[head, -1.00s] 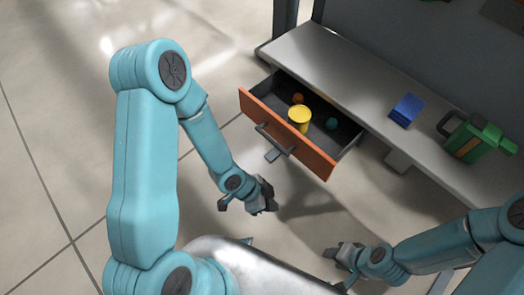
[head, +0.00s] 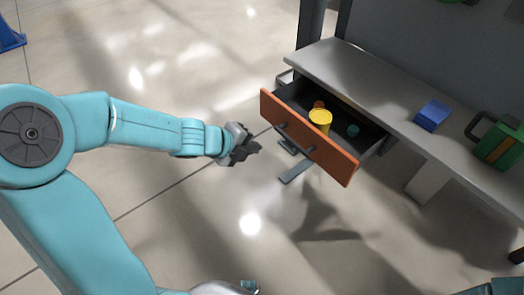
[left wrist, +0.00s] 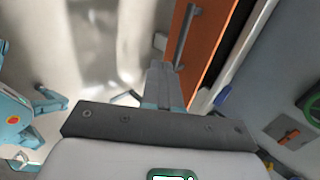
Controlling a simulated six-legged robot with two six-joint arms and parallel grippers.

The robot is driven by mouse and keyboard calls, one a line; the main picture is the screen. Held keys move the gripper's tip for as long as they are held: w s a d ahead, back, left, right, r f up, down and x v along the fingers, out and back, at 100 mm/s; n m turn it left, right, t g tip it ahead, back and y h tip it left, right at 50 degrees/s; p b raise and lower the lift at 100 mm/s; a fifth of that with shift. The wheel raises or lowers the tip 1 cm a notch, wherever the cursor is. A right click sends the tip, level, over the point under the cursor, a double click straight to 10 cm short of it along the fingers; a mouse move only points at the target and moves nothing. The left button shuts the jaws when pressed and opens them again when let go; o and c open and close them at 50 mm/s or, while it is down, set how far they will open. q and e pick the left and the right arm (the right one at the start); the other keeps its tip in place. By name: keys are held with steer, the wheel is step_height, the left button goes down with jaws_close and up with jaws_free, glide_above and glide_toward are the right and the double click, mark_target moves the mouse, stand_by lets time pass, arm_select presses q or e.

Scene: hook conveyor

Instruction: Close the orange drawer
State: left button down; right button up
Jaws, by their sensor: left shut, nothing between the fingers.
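The orange drawer (head: 335,160) stands open, pulled out from under the grey bench. Its dark handle also shows in the left wrist view on the orange drawer front (left wrist: 208,40). Inside are a yellow cylinder (head: 320,121), an orange ball (head: 319,104) and a teal ball (head: 353,130). My left gripper (head: 254,148) is shut and empty, left of the drawer front and apart from it in the head view. Its fingers (left wrist: 161,82) appear beside the handle in the left wrist view.
On the grey bench top (head: 375,88) are a blue box (head: 432,115) and a green canister (head: 497,142). The tiled floor left of and in front of the drawer is clear. A blue object (head: 10,38) stands at far left.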

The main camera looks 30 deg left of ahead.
arm_select(q)
steer(key=w+r+b+x, duration=0.1)
steer(key=r+b+x, duration=0.1)
steer(key=x, duration=0.9)
steer(key=shift+w+d+b, duration=0.4)
steer(key=shift+w+b, duration=0.1)
steer(key=shift+b, duration=0.15)
arm_select(e)
steer(key=shift+w+a+f, duration=0.1)
steer(key=shift+w+f, duration=0.05)
steer(key=shift+f, duration=0.9)
steer(key=shift+w+f, duration=0.1)
steer(key=shift+f, duration=0.95)
arm_select(q)
steer(key=shift+f, duration=0.1)
